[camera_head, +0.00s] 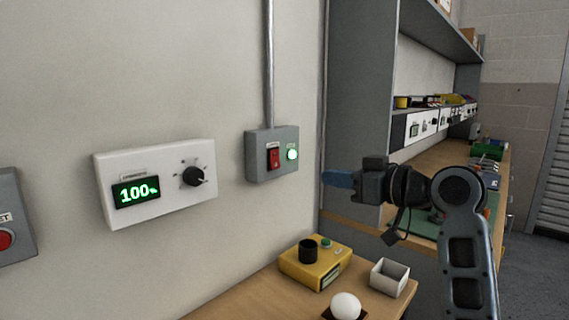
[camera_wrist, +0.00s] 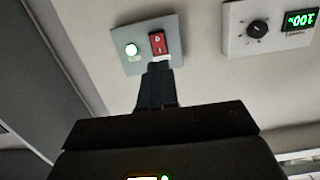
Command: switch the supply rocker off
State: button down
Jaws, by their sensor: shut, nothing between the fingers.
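The supply rocker (camera_head: 274,158) is a red switch on a grey wall box (camera_head: 252,170), beside a lit green lamp (camera_head: 292,154). In the wrist view the red rocker (camera_wrist: 158,43) and the lit lamp (camera_wrist: 131,50) appear upside down on the grey plate (camera_wrist: 174,58). My gripper (camera_head: 326,178) is shut and empty, to the right of the box in the head view, its blue fingers pointing toward the wall. In the wrist view the fingertips (camera_wrist: 158,66) lie just below the rocker in the picture; I cannot tell whether they touch the box.
A white panel (camera_head: 150,215) with a display reading 100% and a black knob (camera_head: 194,176) is on the wall to the left. Below are a yellow device (camera_head: 300,270), a white open box (camera_head: 389,278) and a white bulb (camera_head: 345,305) on a wooden bench. Grey shelving (camera_head: 357,100) stands behind my arm.

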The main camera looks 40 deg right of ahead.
aim_at(276, 163)
jog(key=shift+w+d+r, duration=0.2)
jog(key=shift+d+r, duration=0.4)
jog(key=shift+r, duration=0.05)
jog(key=shift+w, duration=0.1)
jog(key=w, duration=0.4)
jog(key=w+f+p, duration=0.1)
jog(key=w, duration=0.8)
jog(key=shift+w+a+f+p, duration=0.25)
jog(key=shift+w+f+p, duration=0.1)
jog(key=shift+f+p, duration=0.05)
jog(key=b, duration=0.2)
jog(key=shift+w+f+t+b, duration=0.25)
jog(key=shift+f+t+b, duration=0.05)
jog(key=shift+f, duration=0.1)
jog(key=t+b, duration=0.1)
jog(key=b, duration=0.3)
jog(key=shift+w+a+f+t+b, duration=0.1)
jog(key=shift+w+t+b, duration=0.1)
jog(key=shift+t+b, duration=0.15)
jog(key=shift+r+p, duration=0.45)
jog(key=shift+p, duration=0.1)
